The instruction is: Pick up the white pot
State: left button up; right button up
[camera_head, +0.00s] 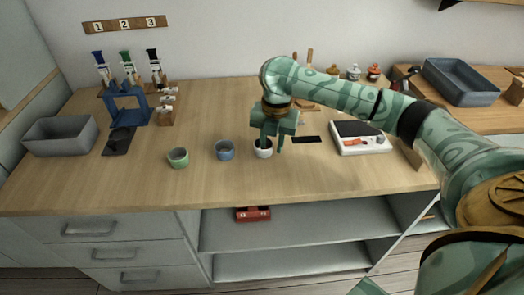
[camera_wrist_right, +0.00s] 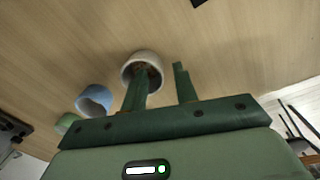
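The white pot (camera_head: 264,154) stands on the wooden worktop, to the right of the blue pot (camera_head: 224,150) and the green pot (camera_head: 178,158). My right gripper (camera_head: 271,147) points down at the white pot with its fingers apart. In the right wrist view, the white pot (camera_wrist_right: 145,57) has one finger of the gripper (camera_wrist_right: 160,68) over or inside its opening. The other finger is to the right of the pot, with bare worktop showing around it. I cannot tell whether either finger touches the wall. My left gripper is not in view.
A black flat piece (camera_head: 307,139) and a white scale-like device (camera_head: 360,143) lie to the right. A grey bin (camera_head: 60,136) and a blue rack (camera_head: 127,108) stand at the left. A red box (camera_head: 253,214) sits on the shelf below. The front worktop is clear.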

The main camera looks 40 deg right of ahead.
grip_shut()
jog(key=shift+r, duration=0.1)
